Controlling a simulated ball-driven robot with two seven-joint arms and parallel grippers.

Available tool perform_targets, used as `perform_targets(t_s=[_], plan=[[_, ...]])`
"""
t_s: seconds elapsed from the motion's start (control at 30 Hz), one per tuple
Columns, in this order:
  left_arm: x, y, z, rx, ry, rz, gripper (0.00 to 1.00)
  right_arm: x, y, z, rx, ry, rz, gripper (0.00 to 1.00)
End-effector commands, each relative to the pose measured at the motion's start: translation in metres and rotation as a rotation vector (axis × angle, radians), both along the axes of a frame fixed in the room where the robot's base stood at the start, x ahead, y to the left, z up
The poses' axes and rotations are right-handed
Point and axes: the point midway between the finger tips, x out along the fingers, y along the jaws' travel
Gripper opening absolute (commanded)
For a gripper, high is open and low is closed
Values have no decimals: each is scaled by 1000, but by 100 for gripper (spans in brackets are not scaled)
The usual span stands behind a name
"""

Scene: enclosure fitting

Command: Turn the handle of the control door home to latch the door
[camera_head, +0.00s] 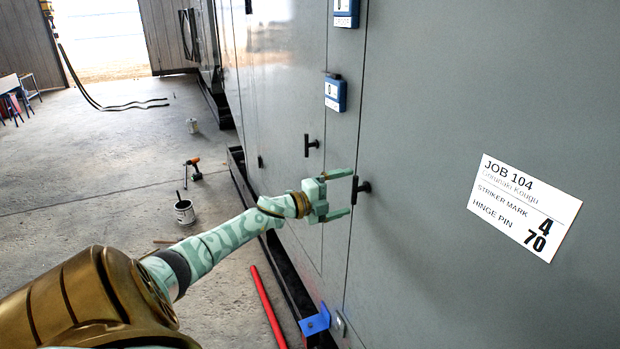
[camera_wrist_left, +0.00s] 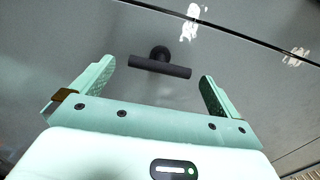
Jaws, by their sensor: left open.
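A black T-shaped handle (camera_head: 363,187) stands out from the grey enclosure front, just right of a vertical door seam. Its bar is about upright in the head view. My left gripper (camera_head: 347,192) is open, with one finger above the bar and one below. In the left wrist view the handle (camera_wrist_left: 160,67) lies crosswise between the spread fingers of the gripper (camera_wrist_left: 158,72), with a gap at each end. No touch shows. A second black T-handle (camera_head: 311,145) sits on the panel to the left. I cannot tell from labels which door is the control door. My right gripper is not in view.
A white job label (camera_head: 525,207) is on the panel at right. Blue-framed tags (camera_head: 335,94) are above the handles. A blue bracket (camera_head: 315,320) is at the enclosure's foot.

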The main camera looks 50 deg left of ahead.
Motion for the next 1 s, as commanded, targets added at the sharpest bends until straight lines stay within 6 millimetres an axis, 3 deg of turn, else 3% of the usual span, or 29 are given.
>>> perform_targets(t_s=[0.2,0.5,0.7,1.0], plan=[[-53,14,-4,1,6,-2,100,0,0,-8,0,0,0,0],[-104,30,-2,-2,4,0,100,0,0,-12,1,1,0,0],[-117,34,0,-2,1,-1,100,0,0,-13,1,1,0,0],[-117,34,0,-2,1,-1,100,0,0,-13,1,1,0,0]])
